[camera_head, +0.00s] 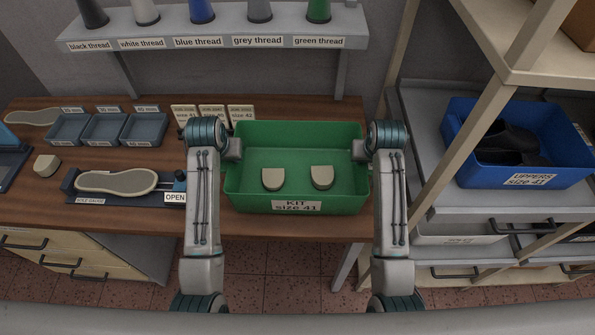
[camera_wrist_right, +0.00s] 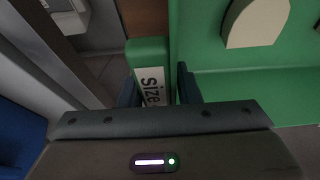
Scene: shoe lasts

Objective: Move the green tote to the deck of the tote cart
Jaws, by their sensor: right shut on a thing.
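The green tote (camera_head: 297,136), labelled "KIT size 41", is at the right part of the wooden workbench, upright, with two beige heel-shaped pieces (camera_head: 273,179) inside. Whether it rests on the bench or hangs just above it is unclear. My right gripper (camera_head: 360,149) is shut on its right wall; in the right wrist view the fingers straddle the green wall (camera_wrist_right: 150,75). My left gripper (camera_head: 234,149) is at the tote's left wall; its fingers are too small to read. I cannot make out a tote cart deck in these views.
A blue tote (camera_head: 465,150) labelled "UPPERS size 41" stands on a grey rack to the right, beside a pale post (camera_head: 450,150). On the bench to the left are a sole gauge (camera_head: 90,198), grey bins (camera_head: 103,128) and size cards. A thread shelf (camera_head: 215,40) is behind.

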